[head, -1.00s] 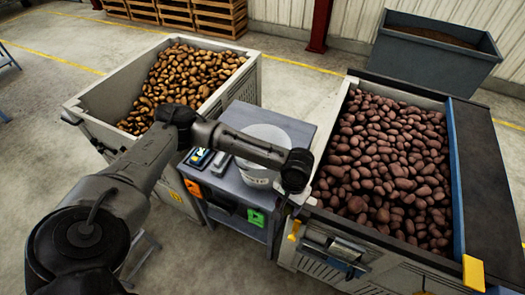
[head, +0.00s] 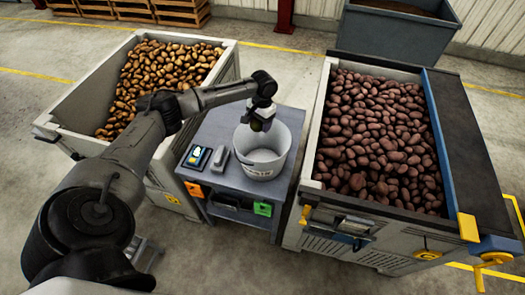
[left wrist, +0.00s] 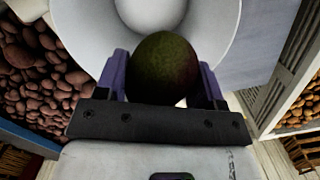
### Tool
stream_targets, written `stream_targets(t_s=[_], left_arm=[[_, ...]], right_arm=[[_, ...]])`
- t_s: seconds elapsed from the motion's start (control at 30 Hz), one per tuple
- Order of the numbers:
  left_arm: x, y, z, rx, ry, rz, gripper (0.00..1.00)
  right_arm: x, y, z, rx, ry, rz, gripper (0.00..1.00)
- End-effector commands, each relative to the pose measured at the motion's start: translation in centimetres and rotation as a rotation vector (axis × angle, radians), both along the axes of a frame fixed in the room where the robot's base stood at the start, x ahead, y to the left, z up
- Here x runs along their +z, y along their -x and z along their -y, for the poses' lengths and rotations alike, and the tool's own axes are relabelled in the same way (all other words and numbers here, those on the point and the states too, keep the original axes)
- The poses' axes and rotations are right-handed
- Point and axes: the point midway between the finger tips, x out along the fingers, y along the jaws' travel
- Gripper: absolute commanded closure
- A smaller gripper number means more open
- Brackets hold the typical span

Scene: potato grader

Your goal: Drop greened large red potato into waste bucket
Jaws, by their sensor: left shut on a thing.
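My left gripper (head: 258,118) is above the back part of the white waste bucket (head: 262,162), which stands on a grey cart. In the left wrist view, the left gripper (left wrist: 165,85) is shut on a dark green, rounded potato (left wrist: 165,68), with a finger on each side. The bucket (left wrist: 230,25) shows beyond the potato in that view, its round opening under the held potato. In the head view the potato (head: 256,124) is small and partly hidden by the gripper. My right gripper is not in view.
A bin of red potatoes (head: 318,130) stands right of the cart (head: 225,190). A bin of yellow-brown potatoes (head: 75,102) stands to its left. A tablet-like device (head: 196,157) and a grey handheld item (head: 219,157) lie left of the bucket.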

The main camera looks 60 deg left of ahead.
Motion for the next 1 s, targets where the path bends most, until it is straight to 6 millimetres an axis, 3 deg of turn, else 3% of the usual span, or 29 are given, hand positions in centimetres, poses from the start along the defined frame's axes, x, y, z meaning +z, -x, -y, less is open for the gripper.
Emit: stream_targets(t_s=[0.27,0.8,1.0], left_arm=[[-0.6,0.0,0.0,-0.067,-0.002,0.0,0.65],[-5.3,0.0,-0.1,-0.066,-0.003,0.0,0.65],[-6.0,0.0,0.0,-0.066,-0.002,0.001,0.65]], right_arm=[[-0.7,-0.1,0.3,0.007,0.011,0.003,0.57],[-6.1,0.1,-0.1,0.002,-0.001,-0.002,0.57],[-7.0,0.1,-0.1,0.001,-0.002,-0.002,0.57]])
